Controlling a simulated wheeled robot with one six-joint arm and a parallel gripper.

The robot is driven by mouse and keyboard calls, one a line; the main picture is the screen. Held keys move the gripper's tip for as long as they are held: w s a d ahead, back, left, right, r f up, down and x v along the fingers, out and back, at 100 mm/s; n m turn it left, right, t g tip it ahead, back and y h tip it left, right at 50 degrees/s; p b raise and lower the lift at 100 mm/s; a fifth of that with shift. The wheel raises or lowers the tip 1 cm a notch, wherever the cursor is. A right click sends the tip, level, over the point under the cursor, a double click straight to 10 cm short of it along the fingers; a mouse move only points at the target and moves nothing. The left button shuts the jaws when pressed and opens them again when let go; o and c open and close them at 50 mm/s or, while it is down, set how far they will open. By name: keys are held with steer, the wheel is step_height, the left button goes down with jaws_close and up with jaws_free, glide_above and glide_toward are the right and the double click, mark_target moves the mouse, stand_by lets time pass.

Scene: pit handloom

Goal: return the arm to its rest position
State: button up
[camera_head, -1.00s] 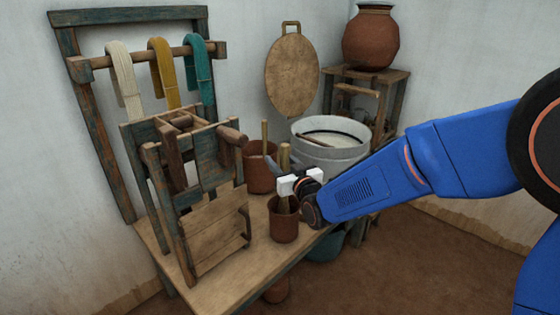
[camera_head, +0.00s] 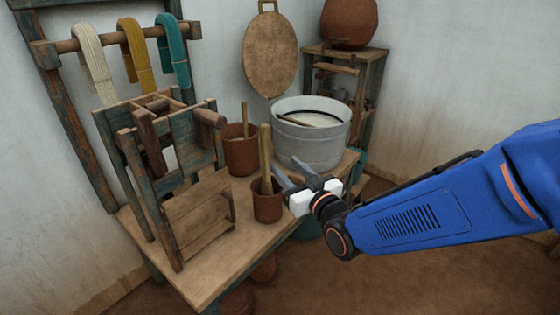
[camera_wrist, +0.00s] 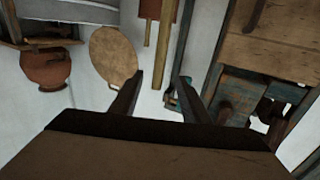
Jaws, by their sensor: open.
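My gripper (camera_head: 298,179) is open with nothing between its fingers. In the head view it is at the right edge of the wooden table, just right of a small brown cup (camera_head: 267,207) with a wooden stick (camera_head: 265,160) standing in it. In the wrist view the two dark fingers (camera_wrist: 155,95) stand apart. The picture there is turned, with the round wooden board (camera_wrist: 113,55) and clay pot (camera_wrist: 46,68) at the left.
A wooden table (camera_head: 225,262) carries a wooden frame device (camera_head: 165,170), cups and the bucket. A rack with cream, yellow and teal hanks (camera_head: 171,50) stands behind. A stand (camera_head: 365,75) with a clay pot (camera_head: 348,22) is at the back. Bare floor is at the right.

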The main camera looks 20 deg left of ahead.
steer(key=d+f+m+g+h, duration=0.15)
steer(key=d+m+h, duration=0.5)
steer(key=d, duration=2.05)
steer(key=s+d+f+m+g+h, duration=0.2)
steer(key=s+d+g+h, duration=0.4)
steer(key=s+d, duration=1.2)
steer(key=s, duration=0.2)
steer(key=shift+s+d+f+m, duration=0.15)
steer(key=shift+s+d+m, duration=0.2)
steer(key=shift+s+d, duration=0.05)
steer(key=shift+h, duration=0.25)
